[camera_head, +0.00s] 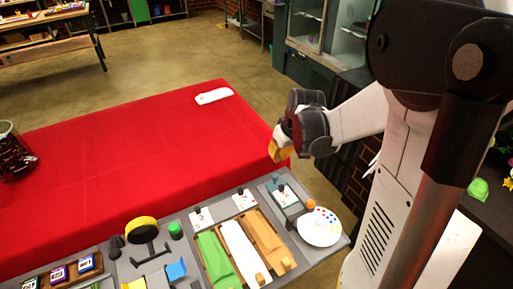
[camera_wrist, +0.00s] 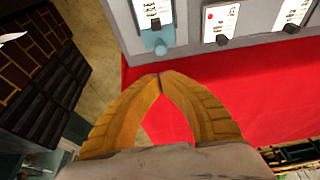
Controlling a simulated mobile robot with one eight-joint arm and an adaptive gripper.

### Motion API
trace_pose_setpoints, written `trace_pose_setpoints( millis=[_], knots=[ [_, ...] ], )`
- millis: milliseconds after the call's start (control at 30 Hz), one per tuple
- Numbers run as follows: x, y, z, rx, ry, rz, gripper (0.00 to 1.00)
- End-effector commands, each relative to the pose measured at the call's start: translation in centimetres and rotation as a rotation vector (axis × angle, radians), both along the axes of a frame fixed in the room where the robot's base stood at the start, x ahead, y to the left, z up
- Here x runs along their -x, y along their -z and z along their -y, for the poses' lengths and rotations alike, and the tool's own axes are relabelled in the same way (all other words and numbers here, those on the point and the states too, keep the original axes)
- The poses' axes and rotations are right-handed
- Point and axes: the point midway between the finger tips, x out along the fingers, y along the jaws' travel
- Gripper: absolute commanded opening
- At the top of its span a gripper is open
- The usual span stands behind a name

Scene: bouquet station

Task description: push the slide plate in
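No part is plainly marked as the slide plate. A blue-grey plate (camera_head: 286,196) with a white label, a dark knob and a small teal knob at its far end lies on the grey station board (camera_head: 201,277). It could be the slide plate, but I cannot tell. In the head view my gripper (camera_head: 277,150) hangs above the red table's right edge, apart from the board.
Green (camera_head: 218,262), white (camera_head: 243,252) and orange (camera_head: 266,240) strips lie side by side on the board. A palette disc (camera_head: 320,227) and an orange ball (camera_head: 310,204) sit at its right. The red table (camera_head: 120,150) is mostly clear, with a white object (camera_head: 213,96) at its far edge.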

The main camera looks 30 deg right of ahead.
Motion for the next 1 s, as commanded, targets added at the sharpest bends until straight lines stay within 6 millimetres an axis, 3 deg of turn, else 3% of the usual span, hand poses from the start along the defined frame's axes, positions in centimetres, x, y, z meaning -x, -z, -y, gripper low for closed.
trace_pose_setpoints(
  millis=[533, 1000],
  knots=[
    [-2.8, 8.2, -0.1, 0.001, -0.001, 0.000, 0.00],
    [-3.3, 9.2, -0.1, 0.001, 0.000, 0.001, 0.00]
  ],
)
